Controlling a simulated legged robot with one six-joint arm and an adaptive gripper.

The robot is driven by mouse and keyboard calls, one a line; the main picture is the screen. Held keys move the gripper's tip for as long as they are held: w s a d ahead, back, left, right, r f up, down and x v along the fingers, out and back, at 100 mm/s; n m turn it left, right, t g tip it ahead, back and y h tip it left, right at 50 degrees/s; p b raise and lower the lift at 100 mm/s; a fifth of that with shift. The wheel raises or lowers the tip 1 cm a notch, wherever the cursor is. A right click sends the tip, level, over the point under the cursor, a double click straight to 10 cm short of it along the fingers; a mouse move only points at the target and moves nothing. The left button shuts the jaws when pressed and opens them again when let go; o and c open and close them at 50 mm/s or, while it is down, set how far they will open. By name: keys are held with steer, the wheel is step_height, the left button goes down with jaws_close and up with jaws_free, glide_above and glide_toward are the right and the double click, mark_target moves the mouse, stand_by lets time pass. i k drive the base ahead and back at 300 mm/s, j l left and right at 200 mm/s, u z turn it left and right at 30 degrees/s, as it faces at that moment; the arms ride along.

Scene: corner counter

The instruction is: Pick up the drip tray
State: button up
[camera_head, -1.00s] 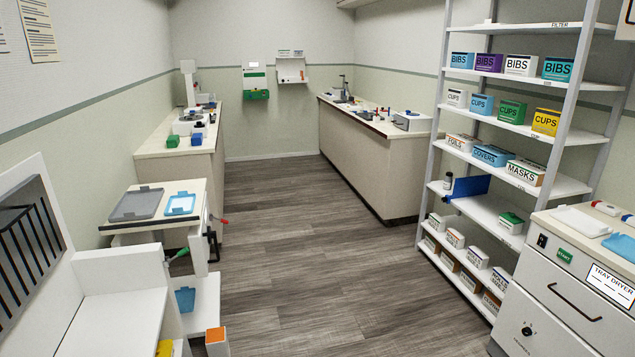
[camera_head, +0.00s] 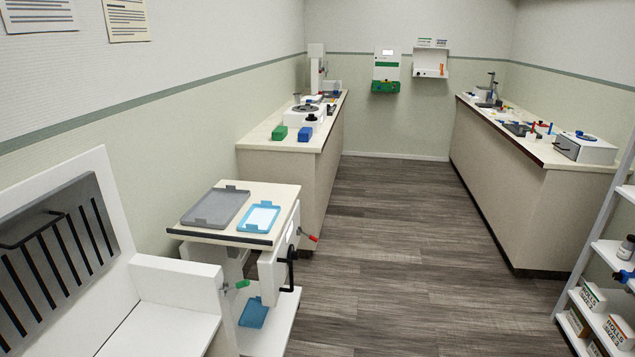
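A flat grey tray (camera_head: 215,208) with a raised rim lies on the top of a small cart (camera_head: 190,236) at the left. A smaller blue tray (camera_head: 259,217) with a pale inside lies beside it on the right. Another blue tray (camera_head: 254,313) is on the cart's lower white shelf. No label shows which of these is the drip tray. My gripper and arm are not in view.
A white unit with a dark slotted panel (camera_head: 62,252) stands at the near left. A red-tipped handle (camera_head: 308,237) juts from the cart toward the aisle. Counters (camera_head: 290,145) (camera_head: 500,190) line both sides, with a shelf rack (camera_head: 610,270) at right. The middle floor (camera_head: 400,240) is clear.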

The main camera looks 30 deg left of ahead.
mark_target(216, 209)
steer(key=i+u, duration=0.3)
steer(key=i, duration=0.2)
steer(key=i+l+u, duration=0.15)
steer(key=i+u, duration=0.15)
steer(key=i, duration=0.15)
steer(key=i+l+u, duration=0.3)
steer(key=i, duration=0.15)
steer(key=i+j+u, duration=0.15)
steer(key=i+u, duration=0.25)
steer(key=i+j+u, duration=0.1)
steer(key=u, duration=0.25)
steer(key=i+u, duration=0.4)
steer(key=i+l+u, duration=0.15)
steer(key=i+u, duration=0.6)
steer(key=i+j, duration=0.05)
steer(key=i, duration=0.05)
